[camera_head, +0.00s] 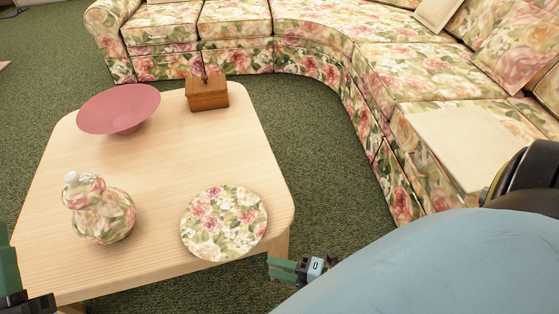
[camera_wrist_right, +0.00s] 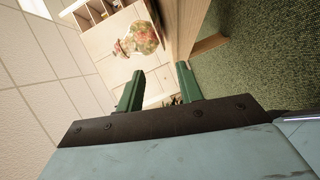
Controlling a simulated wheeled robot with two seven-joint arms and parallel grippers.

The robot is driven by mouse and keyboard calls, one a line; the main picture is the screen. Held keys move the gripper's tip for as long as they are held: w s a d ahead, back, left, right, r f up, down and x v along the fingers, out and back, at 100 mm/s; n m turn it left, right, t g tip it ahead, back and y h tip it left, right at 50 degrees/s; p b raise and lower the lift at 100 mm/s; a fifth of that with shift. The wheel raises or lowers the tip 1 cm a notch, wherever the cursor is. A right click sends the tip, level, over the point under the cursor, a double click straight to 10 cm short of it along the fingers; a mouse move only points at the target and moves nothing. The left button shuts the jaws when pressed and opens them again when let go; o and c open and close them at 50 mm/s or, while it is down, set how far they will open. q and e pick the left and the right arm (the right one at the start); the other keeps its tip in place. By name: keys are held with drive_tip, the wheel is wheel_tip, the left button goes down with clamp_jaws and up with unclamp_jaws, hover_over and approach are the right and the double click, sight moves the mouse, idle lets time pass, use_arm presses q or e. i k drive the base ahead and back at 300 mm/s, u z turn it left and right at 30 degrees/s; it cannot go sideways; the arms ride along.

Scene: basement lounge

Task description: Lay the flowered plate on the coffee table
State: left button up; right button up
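The flowered plate (camera_head: 224,223) lies flat on the light wooden coffee table (camera_head: 165,180), near its front right corner. My right gripper (camera_head: 290,269) is just beyond the table's front right corner, apart from the plate. In the right wrist view its two green fingers (camera_wrist_right: 160,72) are spread with nothing held between them. I cannot make out the plate in that view. Part of my left gripper (camera_head: 12,275) shows at the lower left edge, by the table's left side; its fingertips are not clear.
A flowered lidded jar (camera_head: 103,212) stands left of the plate and also shows in the right wrist view (camera_wrist_right: 138,40). A pink bowl (camera_head: 118,108) and a brown wooden box (camera_head: 207,92) stand farther back. A flowered sofa (camera_head: 330,45) curves around behind and right. The table's middle is clear.

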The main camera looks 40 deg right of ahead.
sight(222, 222)
drive_tip(key=k, duration=1)
